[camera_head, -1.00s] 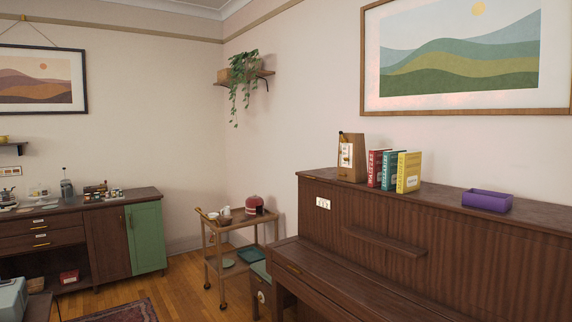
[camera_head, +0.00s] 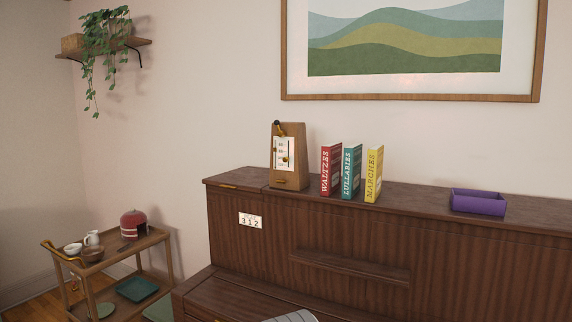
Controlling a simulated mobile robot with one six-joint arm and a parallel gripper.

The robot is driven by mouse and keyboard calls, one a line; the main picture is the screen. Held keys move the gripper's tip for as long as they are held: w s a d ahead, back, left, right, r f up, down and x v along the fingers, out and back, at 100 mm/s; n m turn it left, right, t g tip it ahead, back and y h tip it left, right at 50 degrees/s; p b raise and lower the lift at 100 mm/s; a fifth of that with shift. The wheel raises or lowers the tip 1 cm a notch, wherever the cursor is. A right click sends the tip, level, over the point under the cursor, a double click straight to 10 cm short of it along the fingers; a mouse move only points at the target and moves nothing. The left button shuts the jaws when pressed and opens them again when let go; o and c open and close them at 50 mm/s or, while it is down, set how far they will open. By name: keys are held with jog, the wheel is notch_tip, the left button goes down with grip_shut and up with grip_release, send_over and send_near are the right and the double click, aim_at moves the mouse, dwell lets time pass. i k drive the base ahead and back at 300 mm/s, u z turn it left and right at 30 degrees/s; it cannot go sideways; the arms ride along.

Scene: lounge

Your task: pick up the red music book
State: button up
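The red music book (camera_head: 331,170), with "WALTZES" on its spine, stands upright on top of the brown upright piano (camera_head: 240,182). A teal book (camera_head: 352,171) marked "LULLABIES" and a yellow book (camera_head: 374,174) marked "MARCHES" stand to its right, with small gaps between the spines. A wooden metronome (camera_head: 288,156) stands to the left of the red book. My gripper cannot be made out in the head view. A small light grey shape shows at the bottom edge, and I cannot tell what it is.
A purple open box (camera_head: 478,202) sits on the piano top at the right. A wooden cart (camera_head: 165,262) with a red domed item (camera_head: 134,224) and cups stands left of the piano. A music ledge (camera_head: 350,267) juts from the piano front. A framed picture (camera_head: 410,97) hangs above.

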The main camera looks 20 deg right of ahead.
aim_at(331, 153)
jog(key=z, duration=0.45)
jog(key=i, duration=0.85)
jog(key=z, duration=0.4)
jog(key=k, duration=0.9)
jog(key=z, duration=0.2)
jog(key=i, duration=0.65)
jog(key=u, duration=0.05)
